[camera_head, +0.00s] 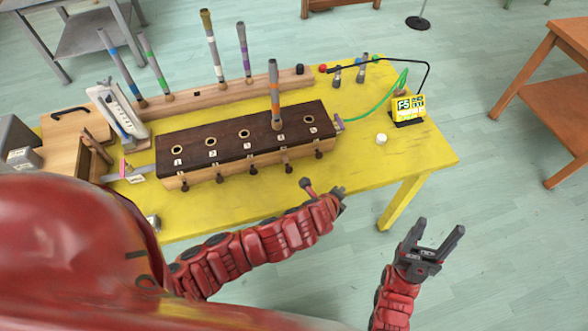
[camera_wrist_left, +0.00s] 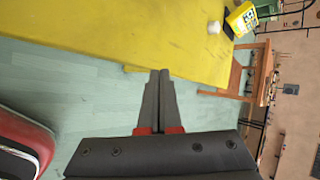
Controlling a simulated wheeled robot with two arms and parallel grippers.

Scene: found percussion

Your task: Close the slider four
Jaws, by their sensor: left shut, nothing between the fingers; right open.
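A long wooden box with a dark top (camera_head: 215,142) lies on the yellow table, with a row of numbered holes. Dark-knobbed sliders stick out along its front side. The slider four knob (camera_head: 287,169) is second from the right, below the hole where an orange-and-grey tube (camera_head: 274,90) stands upright. How far the slider is out is hard to tell. My left gripper (camera_head: 340,191) is shut and empty, in front of the box and right of slider four, apart from it. It also shows shut in the left wrist view (camera_wrist_left: 160,72). My right gripper (camera_head: 441,232) is open and empty, right of the table.
Several colored tubes, one of them purple-banded (camera_head: 243,50), stand in a wooden rail (camera_head: 200,95) behind the box. A yellow display (camera_head: 407,108) and a white round object (camera_head: 381,139) are on the right of the table (camera_head: 425,150). Its right front surface is mostly clear.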

